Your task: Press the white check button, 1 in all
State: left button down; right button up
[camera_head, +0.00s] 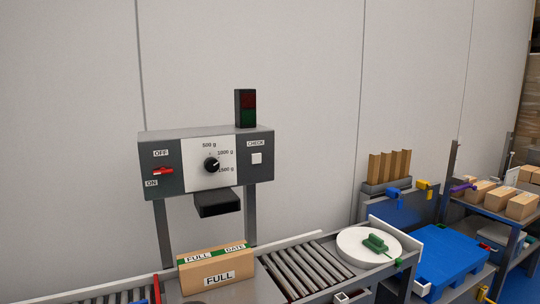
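The white check button (257,158) is a small square on the right side of a grey control box (150,148), under a "CHECK" label. A black dial (211,165) sits on the box's white middle panel, with marks for 500 g, 1000 g and one more weight. A red lever (162,171) is on the left between "OFF" and "ON". A dark lamp housing (245,108) with a red part above a green part stands on top. Neither of my grippers is in view.
A white round plate (353,243) with a green item stands at the right. Further right are a blue platform (452,259) and a rack with cartons (521,205).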

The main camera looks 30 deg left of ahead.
aim_at(255, 158)
jog(key=u, duration=0.15)
jog(key=i, duration=0.65)
jog(key=u, duration=0.6)
